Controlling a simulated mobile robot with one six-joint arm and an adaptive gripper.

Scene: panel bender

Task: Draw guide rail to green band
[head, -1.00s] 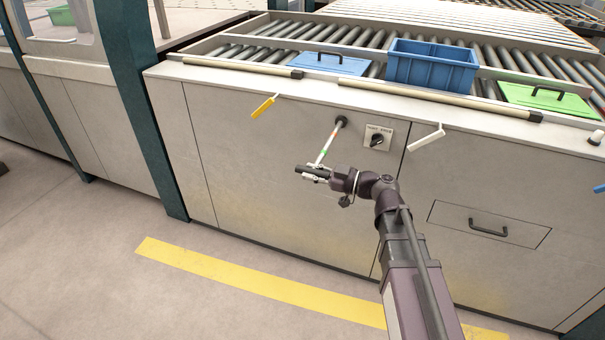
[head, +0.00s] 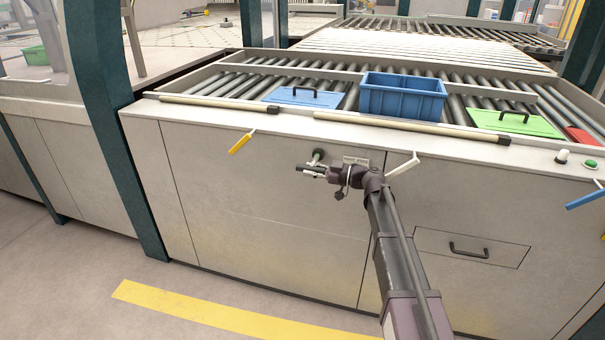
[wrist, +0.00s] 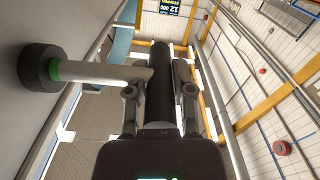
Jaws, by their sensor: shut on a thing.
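The guide rail is a short pale rod that runs out of a dark round collar (head: 318,155) in the machine's front panel. In the wrist view the rod (wrist: 105,72) leaves the collar (wrist: 40,82) at left. A green band (wrist: 54,69) shows on it right against the collar. The rod's outer end meets a black bar grip (wrist: 160,85). My gripper (head: 313,170) is shut on this grip, with one finger on each side of it in the wrist view (wrist: 160,95). No red band shows on the exposed rod.
A switch plate (head: 355,161) sits just right of the collar, partly behind my arm. A yellow lever (head: 241,143) is to the left, a white lever (head: 403,165) to the right. A drawer handle (head: 468,250) is lower right. The floor in front is clear.

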